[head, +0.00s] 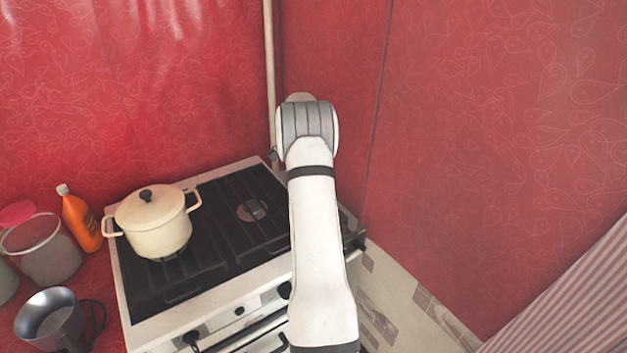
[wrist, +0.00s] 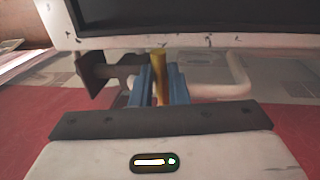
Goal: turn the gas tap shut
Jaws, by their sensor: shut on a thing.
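In the wrist view, the yellow lever of the gas tap (wrist: 159,62) stands upright between the two blue fingers of my gripper (wrist: 161,76). The gripper is shut on this lever. The tap sits on a pale pipe (wrist: 237,77) just below the stove's edge. Most of the tap body is hidden behind the fingers. In the head view, my arm reaches to the stove's far right corner and hides the gripper and the tap.
The white stove (head: 285,268) carries a lidded cream pot (head: 155,222). An orange bottle (head: 82,218), a clear container (head: 44,252) and a dark jug (head: 53,320) stand left of it. A vertical pale pipe (head: 269,75) runs up the corner. Red walls close in behind and right.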

